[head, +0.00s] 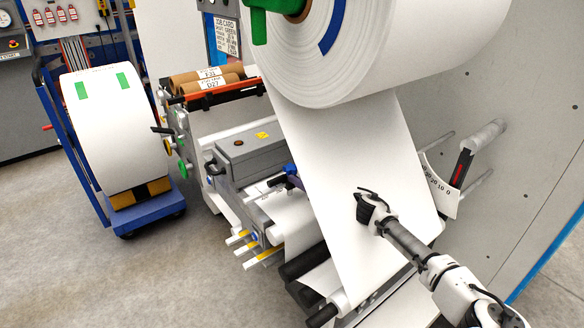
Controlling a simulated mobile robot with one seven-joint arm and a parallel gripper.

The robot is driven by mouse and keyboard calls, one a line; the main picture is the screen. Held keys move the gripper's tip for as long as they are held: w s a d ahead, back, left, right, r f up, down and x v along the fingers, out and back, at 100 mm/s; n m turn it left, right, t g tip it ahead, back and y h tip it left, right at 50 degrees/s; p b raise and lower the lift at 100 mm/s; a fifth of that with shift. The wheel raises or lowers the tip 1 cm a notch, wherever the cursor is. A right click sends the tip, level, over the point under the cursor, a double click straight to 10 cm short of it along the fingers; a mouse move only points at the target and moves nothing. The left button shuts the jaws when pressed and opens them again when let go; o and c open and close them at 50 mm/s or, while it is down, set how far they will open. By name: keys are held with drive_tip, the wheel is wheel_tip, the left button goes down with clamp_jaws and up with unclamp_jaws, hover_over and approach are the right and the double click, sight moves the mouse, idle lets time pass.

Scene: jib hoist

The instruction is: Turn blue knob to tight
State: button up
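A bright blue knob (290,169) stands on a dark blue bracket beside the white web, right of the grey box on the machine. A smaller round blue part (254,237) shows lower, on the machine's front end near the yellow-banded rods. I cannot read any "tight" mark by either one. My gripper (361,204) is in front of the hanging white web (335,150), to the right of and lower in the picture than the blue knob, apart from it. Its dark fingers are small here, and I cannot tell whether they are open.
A large white roll (350,60) hangs above. A curved scale (438,190) with a black-and-red pointer arm (461,167) is on the grey wall at right. A blue cart (150,214) carries another roll at left. The floor (130,280) at front left is clear.

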sight(296, 170)
drive_tip(key=x, duration=0.5)
drive_tip(key=shift+w+a+p, duration=0.25)
drive_tip(key=shift+a+p, duration=0.05)
drive_tip(key=shift+p, duration=0.1)
drive_tip(key=c, duration=1)
drive_tip(key=shift+r, duration=0.1)
drive_tip(key=shift+p, duration=0.35)
